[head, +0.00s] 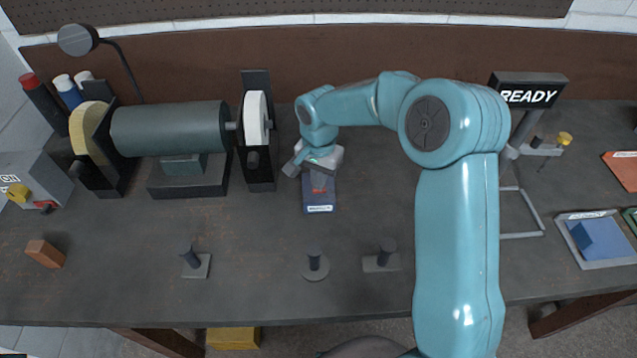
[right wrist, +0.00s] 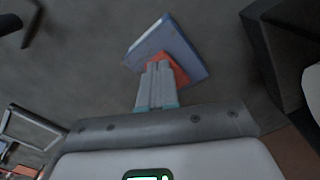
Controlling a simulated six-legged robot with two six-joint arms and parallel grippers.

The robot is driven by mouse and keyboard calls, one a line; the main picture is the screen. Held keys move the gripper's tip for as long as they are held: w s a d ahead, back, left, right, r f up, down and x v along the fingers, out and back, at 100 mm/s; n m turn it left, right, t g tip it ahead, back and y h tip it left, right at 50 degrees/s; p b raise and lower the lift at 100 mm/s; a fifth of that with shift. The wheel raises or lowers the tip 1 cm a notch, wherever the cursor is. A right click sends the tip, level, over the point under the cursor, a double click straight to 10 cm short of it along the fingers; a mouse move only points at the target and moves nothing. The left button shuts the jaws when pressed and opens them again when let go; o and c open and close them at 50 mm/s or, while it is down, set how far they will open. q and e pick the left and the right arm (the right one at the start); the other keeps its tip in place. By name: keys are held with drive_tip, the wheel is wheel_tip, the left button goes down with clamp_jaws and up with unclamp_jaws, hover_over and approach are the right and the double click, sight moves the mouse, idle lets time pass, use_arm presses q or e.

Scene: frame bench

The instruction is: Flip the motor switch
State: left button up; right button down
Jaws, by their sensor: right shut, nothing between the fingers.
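A small blue-grey box (head: 320,200) with a white label stands on the bench right of the grinder, and a red part (head: 319,182) shows on it. I cannot read the label or tell whether this is the motor switch. My right gripper (head: 305,158) is just behind and above this box, partly hidden by its own wrist. In the right wrist view the shut, empty fingertips (right wrist: 159,68) overlap the orange-red part (right wrist: 180,70) of the blue box (right wrist: 170,45); I cannot tell whether they touch. My left gripper is out of view.
The grinder motor (head: 170,128) with its white wheel (head: 255,118) stands close to the left. A grey box (head: 35,178) with a yellow knob is at the far left. A READY sign (head: 528,93) stands at the right.

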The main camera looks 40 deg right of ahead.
drive_tip(key=shift+f, duration=0.2)
drive_tip(key=shift+r, duration=0.2)
drive_tip(key=shift+r+p, duration=2.15)
drive_tip(key=shift+r, duration=1.25)
drive_tip(key=shift+f, duration=0.1)
drive_tip(key=shift+s, duration=0.15)
